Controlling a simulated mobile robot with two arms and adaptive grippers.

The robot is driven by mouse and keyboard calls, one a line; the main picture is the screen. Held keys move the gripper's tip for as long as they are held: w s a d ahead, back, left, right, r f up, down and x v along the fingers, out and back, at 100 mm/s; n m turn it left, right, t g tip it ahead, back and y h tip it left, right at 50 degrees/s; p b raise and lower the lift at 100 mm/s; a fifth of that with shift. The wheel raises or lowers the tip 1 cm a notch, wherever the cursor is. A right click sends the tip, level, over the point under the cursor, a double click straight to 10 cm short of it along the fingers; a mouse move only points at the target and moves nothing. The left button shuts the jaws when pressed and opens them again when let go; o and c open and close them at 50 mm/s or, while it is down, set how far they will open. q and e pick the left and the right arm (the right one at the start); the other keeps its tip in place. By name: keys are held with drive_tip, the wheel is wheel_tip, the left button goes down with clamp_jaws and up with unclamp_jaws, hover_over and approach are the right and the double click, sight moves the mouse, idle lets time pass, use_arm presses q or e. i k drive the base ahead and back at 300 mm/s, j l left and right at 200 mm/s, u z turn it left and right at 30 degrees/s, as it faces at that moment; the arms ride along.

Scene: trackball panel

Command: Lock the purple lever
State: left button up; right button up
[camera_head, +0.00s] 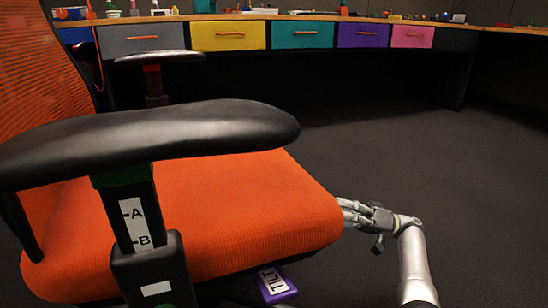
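The purple lever (277,284) is a flat paddle with a white "TILT" label, low under the front of the orange chair seat (240,205). Its inner end is hidden beneath the seat. My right gripper (361,226), silver and hand-like, is at the seat's right edge, above and to the right of the lever and apart from it. Its fingers are extended towards the seat side, with the thumb pointing down away from them. It looks open, and I see nothing held in it. I cannot tell whether the fingers touch the seat. My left gripper is not in view.
A black armrest (160,135) spans the left foreground, on a post marked A and B (136,222). The orange mesh backrest (35,65) is at left. A long desk with colored drawers, one purple (362,36), stands behind. Dark floor (400,150) is clear at right.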

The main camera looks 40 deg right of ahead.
sight(273, 285)
drive_tip(key=k+l, duration=0.7)
drive_tip(key=k, duration=0.2)
